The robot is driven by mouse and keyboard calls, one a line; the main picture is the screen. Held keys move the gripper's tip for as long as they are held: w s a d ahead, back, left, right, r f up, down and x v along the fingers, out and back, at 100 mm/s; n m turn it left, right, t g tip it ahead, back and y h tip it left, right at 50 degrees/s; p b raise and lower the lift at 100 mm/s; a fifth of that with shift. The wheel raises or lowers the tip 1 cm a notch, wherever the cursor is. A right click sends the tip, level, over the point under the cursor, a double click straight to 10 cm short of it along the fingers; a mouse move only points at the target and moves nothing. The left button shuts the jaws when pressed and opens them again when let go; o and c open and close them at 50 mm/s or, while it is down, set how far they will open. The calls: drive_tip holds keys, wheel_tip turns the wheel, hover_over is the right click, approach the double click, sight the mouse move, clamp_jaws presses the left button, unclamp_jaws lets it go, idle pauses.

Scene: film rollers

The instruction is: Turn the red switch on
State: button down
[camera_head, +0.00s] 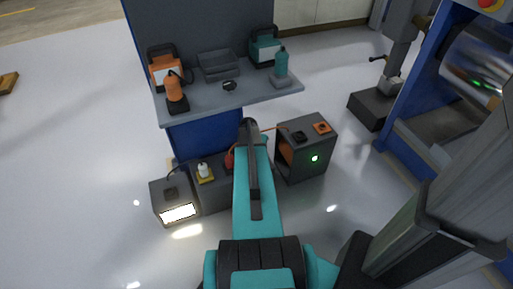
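I cannot tell for certain which item is the red switch. A small orange-red piece with a dark middle (322,128) sits on top of a dark box (309,160) with a lit green light on its front. A red part (230,158) shows just left of my teal arm and is partly hidden by it. A red button on a yellow mount (488,3) is cut off at the top right edge. My arm reaches up the middle of the view. I cannot make out my gripper's fingers.
A grey bench (230,97) holds an orange tool (175,92), a grey tray (219,65) and a teal bottle (281,64). A lamp box with a bright panel (178,212) stands low left. A blue machine with a shiny roller (474,62) is at right.

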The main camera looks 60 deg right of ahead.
idle(0.5)
drive_tip(key=c, duration=1.7)
unclamp_jaws()
drive_tip(key=shift+r, duration=0.15)
drive_tip(key=p+v, duration=0.2)
drive_tip(key=v, duration=1.1)
drive_tip(key=shift+r, duration=0.3)
drive_tip(key=shift+w+a, duration=0.1)
drive_tip(key=shift+a, duration=0.05)
